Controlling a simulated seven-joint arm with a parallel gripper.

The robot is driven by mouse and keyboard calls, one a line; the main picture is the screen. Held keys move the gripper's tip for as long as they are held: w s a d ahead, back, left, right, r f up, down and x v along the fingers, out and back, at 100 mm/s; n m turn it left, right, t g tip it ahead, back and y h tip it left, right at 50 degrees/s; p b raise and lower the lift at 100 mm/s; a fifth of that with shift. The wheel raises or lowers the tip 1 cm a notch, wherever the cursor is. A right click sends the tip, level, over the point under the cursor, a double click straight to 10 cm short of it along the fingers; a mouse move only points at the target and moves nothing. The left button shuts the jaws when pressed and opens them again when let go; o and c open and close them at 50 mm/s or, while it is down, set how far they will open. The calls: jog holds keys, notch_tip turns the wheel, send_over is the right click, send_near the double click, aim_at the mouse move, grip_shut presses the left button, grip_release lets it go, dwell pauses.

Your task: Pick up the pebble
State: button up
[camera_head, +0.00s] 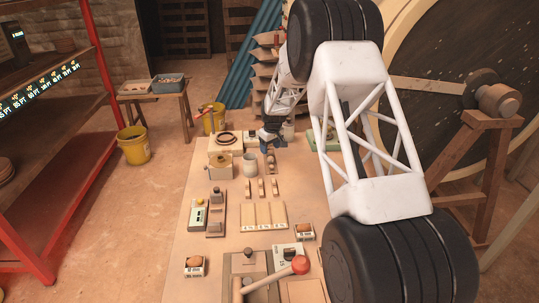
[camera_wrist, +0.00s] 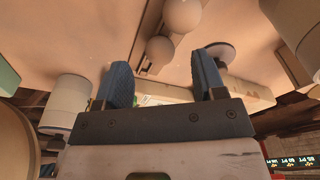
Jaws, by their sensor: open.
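My gripper (camera_head: 268,144) is over the far part of the table in the head view. In the wrist view its two blue fingers (camera_wrist: 163,66) are apart, with nothing held between them. Two smooth rounded brown lumps sit in a row on a narrow wooden strip there. The nearer lump (camera_wrist: 160,48) is just past the fingertips, between their lines, and the farther lump (camera_wrist: 181,15) is beyond it. Either may be the pebble; I cannot tell which. In the head view small round lumps (camera_head: 271,163) show just below the gripper.
A pale cup (camera_head: 250,164) stands close left of the gripper. In the wrist view a pale cylinder (camera_wrist: 67,100) stands left of the fingers.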

aim_at(270, 154)
jog(key=shift+w+a+f, duration=0.1)
jog(key=shift+w+f, duration=0.05)
jog(key=shift+f, duration=1.3)
jog(key=shift+c, duration=0.5)
jog(key=c, duration=0.9)
